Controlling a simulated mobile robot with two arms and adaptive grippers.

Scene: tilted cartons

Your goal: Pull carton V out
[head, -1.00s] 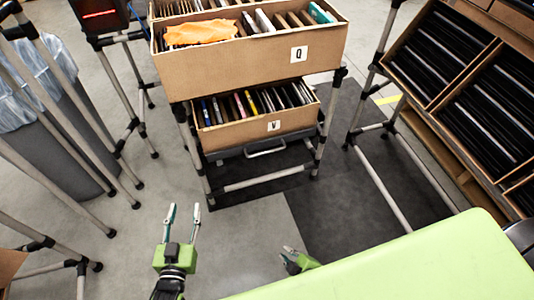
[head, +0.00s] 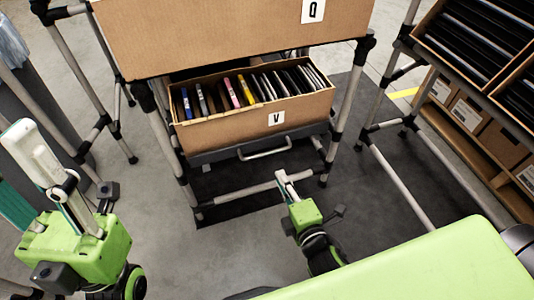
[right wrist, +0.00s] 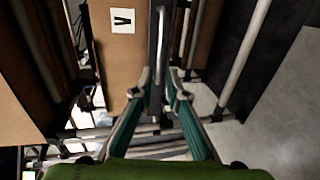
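Carton V (head: 225,129) is a brown open box with a V label, filled with several upright thin items. It sits tilted on a dark tray under a larger carton labelled Q (head: 210,38). A metal handle (head: 265,153) runs along the tray's front, below the label. My right gripper (head: 282,176) is just in front of and below this handle, pointing at it. In the right wrist view its fingers (right wrist: 159,78) are apart, with the handle bar (right wrist: 158,40) lined up between them; contact is not clear. My left gripper (head: 35,165) is open and empty at the far left.
Rack posts (head: 347,100) stand on both sides of carton V, and a crossbar (head: 240,190) runs low in front. Grey floor lies open at the lower left.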

